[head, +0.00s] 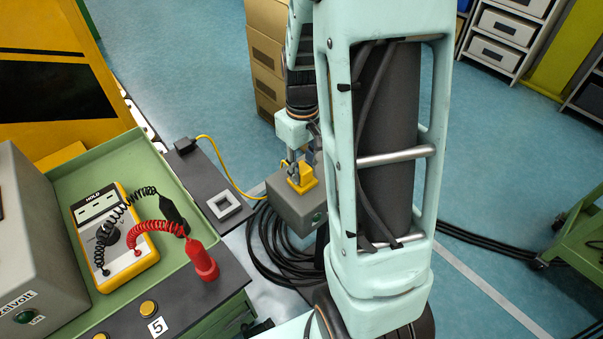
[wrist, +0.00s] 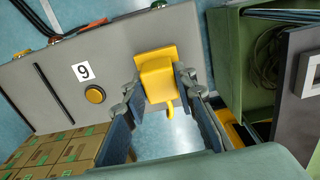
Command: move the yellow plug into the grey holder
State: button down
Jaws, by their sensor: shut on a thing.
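The yellow plug (head: 303,180) is at the top of a grey box (head: 292,208) in the head view. In the wrist view the plug (wrist: 158,74) is between the two fingers of my gripper (wrist: 158,84), which is shut on it. Its yellow plate lies against or very near the grey box face; I cannot tell if it is seated. In the head view my gripper (head: 296,162) is partly hidden by my arm. The grey holder (head: 223,205), a square frame with a dark opening, sits on a dark panel left of the plug. It also shows at the wrist view's right edge (wrist: 308,75).
A yellow cable (head: 213,160) runs from a small dark block (head: 185,145) toward the plug. A green tray (head: 150,165) with a yellow meter (head: 112,235) and a red plug (head: 205,263) stand left. Black cables (head: 270,240) lie coiled on the floor.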

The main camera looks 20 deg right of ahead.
aim_at(302, 168)
jog(key=shift+r, duration=0.3)
jog(key=shift+r+p, duration=2)
jog(key=shift+r, duration=0.25)
jog(key=a+r, duration=0.1)
jog(key=a, duration=0.5)
jog(key=s+a+r, duration=0.1)
jog(key=a, duration=0.6)
jog(key=s+a+r, duration=0.1)
jog(key=a, duration=0.5)
jog(key=shift+a+r, duration=0.15)
jog(key=shift+a, duration=0.15)
jog(key=shift+f+b, duration=0.6)
jog(key=shift+f, duration=0.65)
jog(key=shift+s+f+b, duration=0.1)
jog(key=shift+f+b, duration=0.6)
jog(key=shift+f, duration=0.3)
dwell(0.5)
